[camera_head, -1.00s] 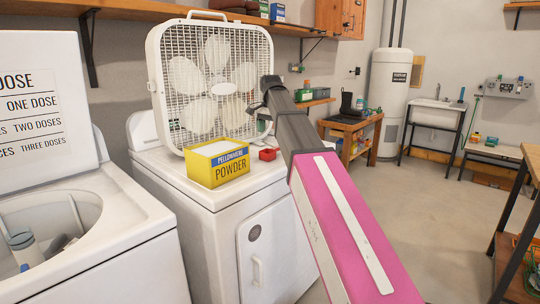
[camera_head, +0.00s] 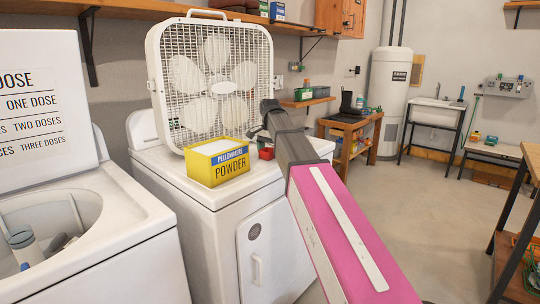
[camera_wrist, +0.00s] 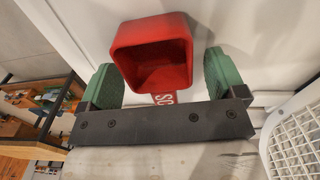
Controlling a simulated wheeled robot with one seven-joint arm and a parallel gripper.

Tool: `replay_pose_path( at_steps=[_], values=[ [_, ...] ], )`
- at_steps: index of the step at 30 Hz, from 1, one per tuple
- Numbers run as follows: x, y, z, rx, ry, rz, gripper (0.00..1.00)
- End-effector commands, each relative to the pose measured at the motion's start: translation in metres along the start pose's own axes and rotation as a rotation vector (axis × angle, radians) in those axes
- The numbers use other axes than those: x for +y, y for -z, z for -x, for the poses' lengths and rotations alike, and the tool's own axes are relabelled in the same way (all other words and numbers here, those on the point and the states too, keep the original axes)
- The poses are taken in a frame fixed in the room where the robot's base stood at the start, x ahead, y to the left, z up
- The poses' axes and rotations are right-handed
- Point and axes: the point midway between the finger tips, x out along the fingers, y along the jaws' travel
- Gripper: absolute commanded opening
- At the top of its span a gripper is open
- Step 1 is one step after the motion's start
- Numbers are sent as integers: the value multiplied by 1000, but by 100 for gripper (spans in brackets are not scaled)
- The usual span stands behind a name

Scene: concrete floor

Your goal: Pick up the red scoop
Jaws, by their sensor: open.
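The red scoop (camera_head: 266,153) sits on top of the white dryer-like machine, just right of the yellow powder box (camera_head: 217,162). In the wrist view the scoop (camera_wrist: 152,50) is a square-mouthed red cup with its hollow facing the camera. A red strip with white letters (camera_wrist: 164,99) shows below it, partly hidden by the dark gripper bar. My gripper (camera_wrist: 163,78) has its two green finger pads apart, one on each side of the scoop's lower part, with gaps visible. In the head view my gripper (camera_head: 262,131) is above the scoop, its fingers mostly hidden.
A white box fan (camera_head: 212,85) stands behind the powder box, close to my gripper; its grille shows at right in the wrist view (camera_wrist: 296,140). An open washer (camera_head: 110,235) is at left. A wall shelf (camera_head: 180,13) runs above. Open floor lies to the right.

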Motion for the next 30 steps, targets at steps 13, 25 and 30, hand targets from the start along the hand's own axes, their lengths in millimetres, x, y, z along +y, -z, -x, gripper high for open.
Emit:
replay_pose_path(
  at_steps=[13, 25, 30],
  values=[
    [0, 0, 0, 0, 0, 0, 36],
    [-1, 1, 43, 1, 1, 0, 36],
    [-1, 1, 73, 1, 1, 0, 36]
  ],
)
